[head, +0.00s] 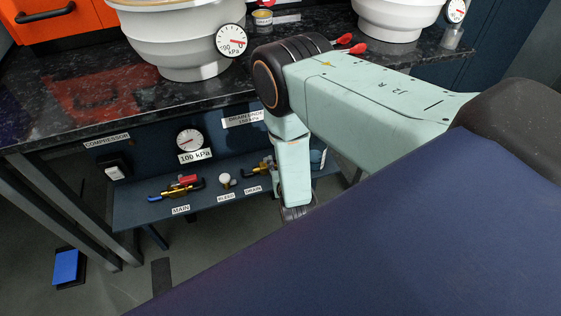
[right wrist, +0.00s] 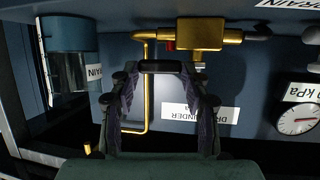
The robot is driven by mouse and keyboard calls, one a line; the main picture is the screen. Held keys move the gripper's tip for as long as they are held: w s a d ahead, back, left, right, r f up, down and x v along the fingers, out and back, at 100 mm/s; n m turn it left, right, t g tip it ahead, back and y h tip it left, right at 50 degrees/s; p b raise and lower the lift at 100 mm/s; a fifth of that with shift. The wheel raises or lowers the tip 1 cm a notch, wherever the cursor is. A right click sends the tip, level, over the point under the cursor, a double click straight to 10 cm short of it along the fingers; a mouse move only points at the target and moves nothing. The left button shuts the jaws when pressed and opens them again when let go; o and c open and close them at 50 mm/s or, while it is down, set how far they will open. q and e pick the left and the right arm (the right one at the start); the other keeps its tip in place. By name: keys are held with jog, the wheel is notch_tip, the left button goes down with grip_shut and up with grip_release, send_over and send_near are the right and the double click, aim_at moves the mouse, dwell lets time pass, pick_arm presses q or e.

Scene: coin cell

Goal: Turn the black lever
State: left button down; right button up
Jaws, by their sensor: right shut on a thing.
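The black lever (right wrist: 162,66) shows as a dark bar between my right fingertips in the right wrist view. My right gripper (right wrist: 161,76) is shut on it, just in front of the brass valve (right wrist: 205,34). In the head view the drain valve (head: 263,167) sits on the blue shelf, partly behind my right arm. My right gripper (head: 297,213) shows there only as a small dark part below the forearm. The lever cannot be made out in the head view. My left gripper is not in view.
The main valve (head: 180,187) with a red handle and a white bleed knob (head: 225,180) are left of the drain valve. A brass pipe (right wrist: 147,100) runs close to my right fingers. The dark counter (head: 110,95) overhangs the shelf.

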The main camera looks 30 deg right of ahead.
jog(key=shift+w+d+r+n+t+y, duration=0.1)
jog(key=shift+w+d+n+t+y, duration=0.15)
jog(key=shift+n+y, duration=0.25)
jog(key=shift+w+d+r+n+t+y, duration=0.1)
jog(key=shift+w+d+n+t+y, duration=0.1)
jog(key=shift+n+y, duration=0.25)
jog(key=o, duration=1.2)
jog(key=shift+f, duration=0.15)
jog(key=shift+c, duration=0.2)
jog(key=shift+s+a, duration=0.1)
jog(key=v, duration=1.2)
